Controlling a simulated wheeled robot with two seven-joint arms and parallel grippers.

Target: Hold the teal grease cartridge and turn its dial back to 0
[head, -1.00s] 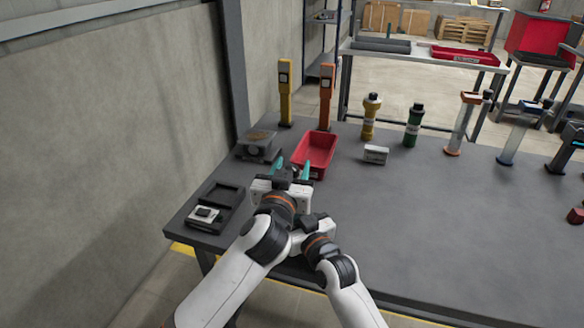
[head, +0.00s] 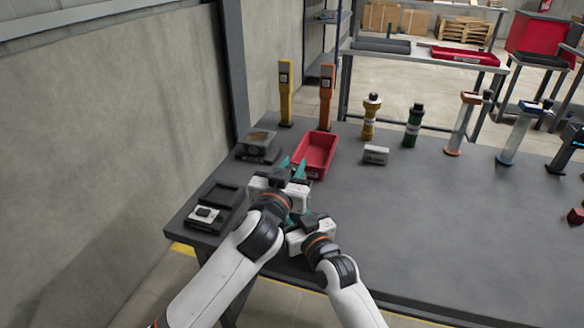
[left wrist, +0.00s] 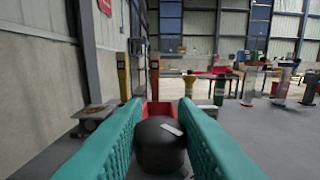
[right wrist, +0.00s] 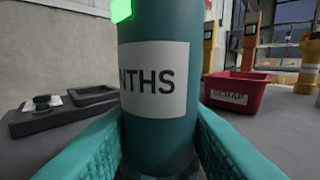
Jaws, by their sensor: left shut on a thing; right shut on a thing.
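The teal grease cartridge (right wrist: 158,62) stands upright in the right wrist view, with a white label ending in "NTHS" and a lit green patch above it. My right gripper (right wrist: 160,122) is shut on its body, one finger on each side. The cartridge's dark, rounded dial (left wrist: 158,150) with a pale mark shows in the left wrist view. My left gripper (left wrist: 160,110) is shut on this dial; in the head view it (head: 292,167) is above and beyond my right gripper (head: 297,216). The arms hide most of the cartridge there. The dial's reading cannot be seen.
A red bin (head: 327,152) marked "SCRAP" is just beyond the grippers. A scale-like device (head: 258,145) and a black tray unit (head: 211,207) stand left.

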